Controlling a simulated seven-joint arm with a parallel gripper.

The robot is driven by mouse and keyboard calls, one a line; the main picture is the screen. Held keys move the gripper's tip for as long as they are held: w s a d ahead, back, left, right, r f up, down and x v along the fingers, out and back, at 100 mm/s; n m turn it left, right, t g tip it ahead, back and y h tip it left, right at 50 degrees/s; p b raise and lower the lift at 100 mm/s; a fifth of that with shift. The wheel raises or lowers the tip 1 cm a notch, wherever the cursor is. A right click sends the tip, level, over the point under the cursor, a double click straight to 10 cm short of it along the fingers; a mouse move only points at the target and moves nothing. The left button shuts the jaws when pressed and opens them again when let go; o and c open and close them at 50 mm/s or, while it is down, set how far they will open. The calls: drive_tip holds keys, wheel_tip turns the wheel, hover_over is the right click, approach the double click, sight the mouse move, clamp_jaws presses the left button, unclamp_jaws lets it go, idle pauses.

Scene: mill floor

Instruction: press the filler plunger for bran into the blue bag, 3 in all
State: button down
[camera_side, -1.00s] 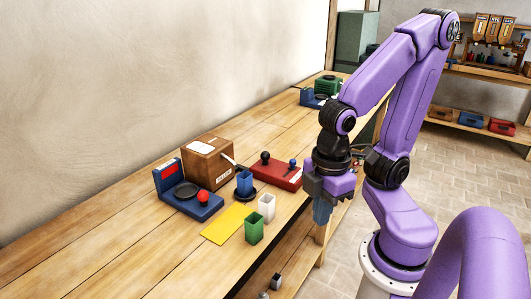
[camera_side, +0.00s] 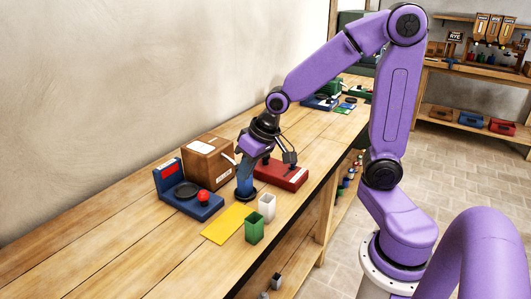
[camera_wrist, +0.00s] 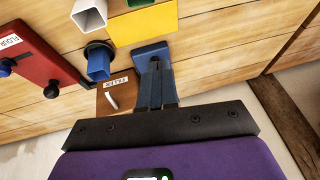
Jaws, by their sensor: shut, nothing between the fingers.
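The blue bag (camera_wrist: 98,66), an open blue container, stands on a dark round base in the wrist view. In the side view my gripper (camera_side: 244,188) hangs in front of it and mostly hides it. The gripper is shut and empty. Its fingertips (camera_wrist: 152,62) are right of the bag in the wrist view; I cannot tell their height. A red unit (camera_wrist: 35,55) stands left of the bag, with a dark-and-blue knob (camera_wrist: 5,67), a black knob (camera_wrist: 51,90) and a label that seems to read FLOUR. I cannot tell which plunger is for bran.
A brown box (camera_side: 207,160) with a labelled front stands behind the bag. Left of it is a blue scale-like device (camera_side: 190,205) with a red knob. A yellow mat (camera_side: 226,222), a green container (camera_side: 254,227) and a white container (camera_side: 267,205) are nearby. The front-left table is bare.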

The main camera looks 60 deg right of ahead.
drive_tip(key=w+d+m+t+h, duration=0.1)
drive_tip(key=w+d+m, duration=0.3)
drive_tip(key=d, duration=0.5)
drive_tip(key=w+d+m+t+h, duration=0.1)
drive_tip(key=w+d+m+h, duration=0.1)
drive_tip(key=d+m, duration=0.3)
drive_tip(key=w+d+m+t+h, duration=0.2)
drive_tip(key=w+d+m, duration=0.2)
drive_tip(key=d, duration=1)
drive_tip(key=shift+w+r+m+h, duration=0.3)
drive_tip(key=shift+w+m, duration=0.1)
drive_tip(key=shift+w, duration=0.4)
drive_tip(key=shift+f, duration=0.2)
drive_tip(key=shift+f, duration=4.25)
drive_tip(key=shift+f, duration=0.2)
drive_tip(key=shift+f, duration=0.25)
